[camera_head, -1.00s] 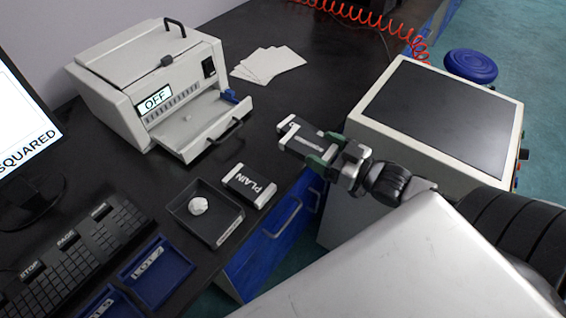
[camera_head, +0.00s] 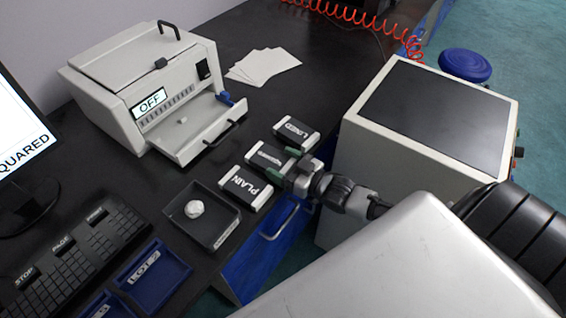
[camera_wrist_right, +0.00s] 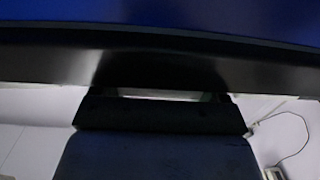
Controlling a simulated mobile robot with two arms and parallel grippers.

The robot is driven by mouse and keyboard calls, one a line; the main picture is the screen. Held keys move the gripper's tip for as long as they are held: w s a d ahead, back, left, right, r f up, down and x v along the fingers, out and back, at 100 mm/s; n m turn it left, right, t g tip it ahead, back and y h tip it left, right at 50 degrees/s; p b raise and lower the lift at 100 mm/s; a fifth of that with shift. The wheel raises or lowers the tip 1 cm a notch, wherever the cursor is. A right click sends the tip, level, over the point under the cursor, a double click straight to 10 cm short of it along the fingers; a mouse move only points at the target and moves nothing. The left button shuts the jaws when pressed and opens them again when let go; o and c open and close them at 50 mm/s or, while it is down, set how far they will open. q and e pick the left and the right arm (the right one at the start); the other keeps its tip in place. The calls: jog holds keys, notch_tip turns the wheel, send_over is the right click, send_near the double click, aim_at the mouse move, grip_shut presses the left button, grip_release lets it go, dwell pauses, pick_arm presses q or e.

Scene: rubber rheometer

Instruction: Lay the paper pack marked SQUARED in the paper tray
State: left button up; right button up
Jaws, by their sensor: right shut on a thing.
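The SQUARED pack (camera_head: 266,156), dark with pale ends and small lettering, lies between the LINED pack (camera_head: 296,133) and the PLAIN pack (camera_head: 246,187). My right gripper (camera_head: 285,164) is shut on its right end, with green fingertips on either side. I cannot tell whether the pack touches the bench. The paper tray, apparently the open pale tray (camera_head: 190,146) with a dark handle, sticks out of the front of the white machine (camera_head: 140,85). It lies up and left of my gripper. In the right wrist view, dark shapes fill the middle and the pack cannot be made out. My left gripper is not in view.
A black bin (camera_head: 223,233) with a crumpled white ball stands left of the PLAIN pack. Loose sheets (camera_head: 262,65) lie behind the machine's tray. A white cabinet (camera_head: 432,115) stands at right. A key panel (camera_head: 80,250) and blue trays (camera_head: 152,279) are at lower left.

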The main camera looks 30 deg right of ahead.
jog(key=shift+f, duration=0.1)
jog(key=o, duration=1)
jog(key=shift+f, duration=0.1)
jog(key=shift+s+f+b, duration=0.1)
jog(key=shift+b, duration=0.35)
jog(key=v, duration=1)
jog(key=shift+s, duration=0.35)
jog(key=shift+d, duration=0.15)
